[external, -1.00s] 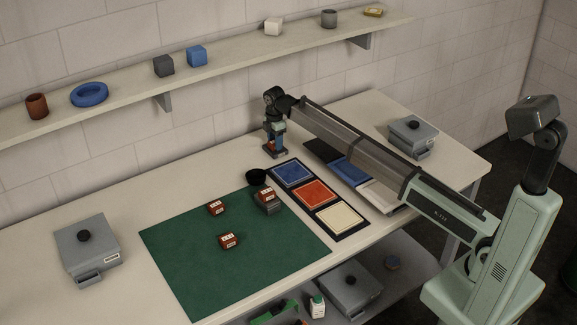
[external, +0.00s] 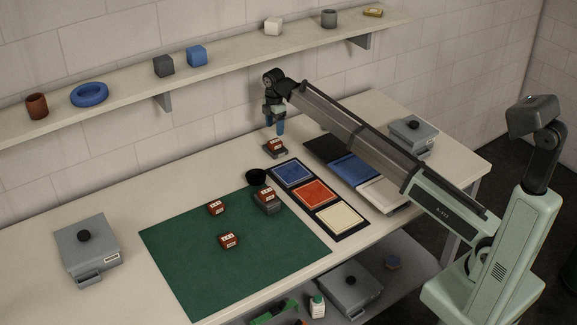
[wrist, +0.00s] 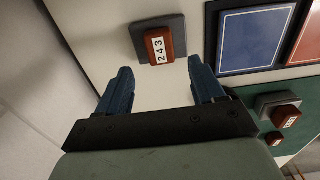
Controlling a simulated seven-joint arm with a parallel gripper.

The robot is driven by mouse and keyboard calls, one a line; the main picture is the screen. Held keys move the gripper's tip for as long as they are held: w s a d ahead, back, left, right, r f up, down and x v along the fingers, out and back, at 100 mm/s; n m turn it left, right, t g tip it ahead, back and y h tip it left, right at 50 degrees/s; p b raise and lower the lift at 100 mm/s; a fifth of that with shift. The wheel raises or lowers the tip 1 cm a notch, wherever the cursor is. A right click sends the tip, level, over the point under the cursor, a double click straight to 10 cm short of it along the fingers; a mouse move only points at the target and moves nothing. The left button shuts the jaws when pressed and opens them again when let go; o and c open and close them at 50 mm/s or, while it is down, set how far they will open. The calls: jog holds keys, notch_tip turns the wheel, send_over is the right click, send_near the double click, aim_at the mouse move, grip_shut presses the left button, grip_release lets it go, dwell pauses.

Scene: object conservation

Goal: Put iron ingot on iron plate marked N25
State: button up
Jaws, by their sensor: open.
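A red-brown block (external: 275,145) with a white label rests on a dark grey plate (external: 284,154) near the wall. In the wrist view the block (wrist: 153,50) reads "243" and sits on the grey plate (wrist: 177,28), whose own marking I cannot see. My gripper (external: 276,130) is above this block, apart from it. In the wrist view my gripper (wrist: 162,84) is open, with nothing between its blue fingers. Another red-brown block (external: 266,191) sits on a grey plate (external: 268,206) at the green mat's edge. No N25 mark is legible.
Two more labelled red-brown blocks (external: 216,207) (external: 228,240) lie on the green mat (external: 190,265). Grey lidded boxes (external: 88,255) (external: 412,137) stand at both ends.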

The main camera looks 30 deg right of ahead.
jog(key=shift+r, duration=2.35)
